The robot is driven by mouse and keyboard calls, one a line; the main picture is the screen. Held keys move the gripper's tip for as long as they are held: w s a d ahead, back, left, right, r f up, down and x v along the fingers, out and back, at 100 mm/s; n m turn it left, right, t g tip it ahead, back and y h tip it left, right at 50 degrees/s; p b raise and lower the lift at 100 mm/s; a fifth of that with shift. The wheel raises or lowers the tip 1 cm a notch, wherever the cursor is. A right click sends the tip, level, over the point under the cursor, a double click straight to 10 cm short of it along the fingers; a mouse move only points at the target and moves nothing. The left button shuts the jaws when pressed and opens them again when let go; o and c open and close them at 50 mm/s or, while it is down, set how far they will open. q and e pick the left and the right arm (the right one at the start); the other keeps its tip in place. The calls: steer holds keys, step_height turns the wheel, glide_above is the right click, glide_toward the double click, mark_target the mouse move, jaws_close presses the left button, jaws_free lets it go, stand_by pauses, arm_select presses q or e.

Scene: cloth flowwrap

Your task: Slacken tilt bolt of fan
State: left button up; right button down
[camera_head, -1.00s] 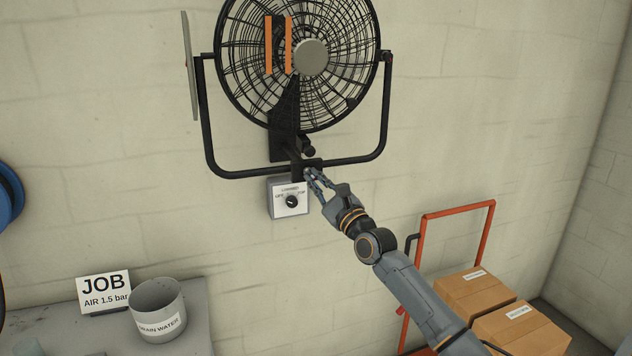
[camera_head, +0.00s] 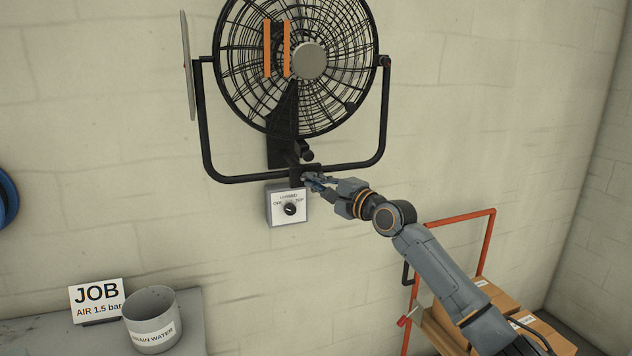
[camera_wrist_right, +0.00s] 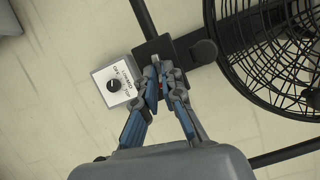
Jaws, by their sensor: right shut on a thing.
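The black round fan (camera_head: 308,62) hangs on the wall in a U-shaped yoke (camera_head: 206,130); its grille also fills the right of the right wrist view (camera_wrist_right: 285,60). A dark bracket carries the yoke's bottom bar, with a black round knob (camera_head: 307,156) just above it. My right gripper (camera_head: 312,181) is at this bracket, below the knob. In the right wrist view its fingertips (camera_wrist_right: 158,68) close together at the bracket's edge, on the tilt bolt, which they mostly hide. My left gripper is not in view.
A control box (camera_head: 287,208) with a black dial sits just left of my right fingertips. Below are a JOB sign (camera_head: 97,300) and a grey bucket (camera_head: 152,320) on a bench. An orange hand truck (camera_head: 460,217) with cardboard boxes (camera_head: 510,312) stands at the right.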

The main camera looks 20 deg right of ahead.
steer(key=shift+a+r+n+g+h+p, duration=0.2)
steer(key=shift+n+g+h+p, duration=0.65)
steer(key=shift+n+p, duration=1.7)
steer(key=shift+a+r+n+g+h+p, duration=0.15)
steer(key=shift+n+g+h+p, duration=0.2)
steer(key=shift+n+h+p, duration=1.6)
steer(key=shift+a+r+n+g+h+p, duration=0.2)
steer(key=shift+n+g+h+p, duration=0.35)
steer(key=shift+n+p, duration=2.6)
steer(key=shift+f+m+p, duration=0.1)
steer(key=shift+m+p, duration=0.35)
steer(key=shift+p, duration=0.15)
steer(key=c, duration=1.5)
jaws_free()
steer(key=v, duration=1.2)
